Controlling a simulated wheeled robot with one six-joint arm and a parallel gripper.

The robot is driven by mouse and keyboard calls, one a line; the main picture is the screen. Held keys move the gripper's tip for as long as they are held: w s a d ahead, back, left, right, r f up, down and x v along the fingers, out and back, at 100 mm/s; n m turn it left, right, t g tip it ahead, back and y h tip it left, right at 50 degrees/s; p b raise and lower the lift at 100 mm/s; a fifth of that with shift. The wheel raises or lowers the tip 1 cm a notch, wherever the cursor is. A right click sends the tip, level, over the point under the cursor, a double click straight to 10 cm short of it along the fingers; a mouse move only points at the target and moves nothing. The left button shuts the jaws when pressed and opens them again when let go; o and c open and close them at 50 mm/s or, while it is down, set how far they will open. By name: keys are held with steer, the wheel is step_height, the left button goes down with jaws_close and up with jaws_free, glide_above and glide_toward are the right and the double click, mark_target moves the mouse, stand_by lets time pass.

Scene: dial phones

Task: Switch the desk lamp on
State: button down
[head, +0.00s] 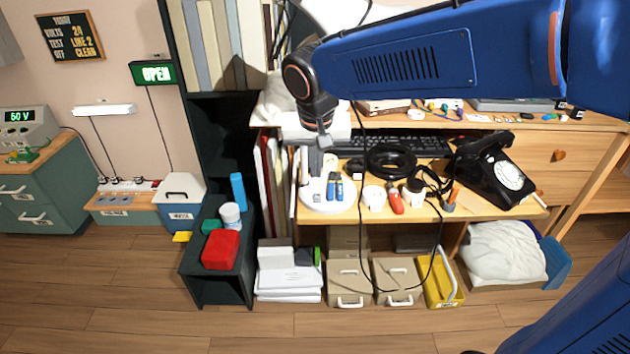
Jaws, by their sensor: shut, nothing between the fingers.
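A white rounded shape that looks like the desk lamp's shade (338,12) shows at the top, partly hidden behind my blue arm. A white round disc (318,205), which may be the lamp's base or a plate, lies at the desk's left end. Small blue and dark pieces (335,187) are on it. I cannot make out the lamp's switch or tell whether the lamp is lit. My gripper (316,172) points down over the back left part of the disc, shut and empty. I cannot tell whether its tips touch anything.
A black dial phone (492,172) stands on the desk's right. A black cable coil (391,160), a red-handled tool (396,200) and small items crowd the middle. A keyboard (415,146) lies behind. A dark shelf (222,285) with a red box (221,249) stands left. Floor in front is clear.

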mark_target(315, 197)
steer(key=shift+v, duration=2.25)
steer(key=shift+s, duration=0.1)
steer(key=shift+w+a+r, duration=0.1)
steer(key=shift+w+r, duration=0.05)
steer(key=shift+w, duration=0.55)
steer(key=x, duration=1.4)
steer(key=shift+s, duration=0.1)
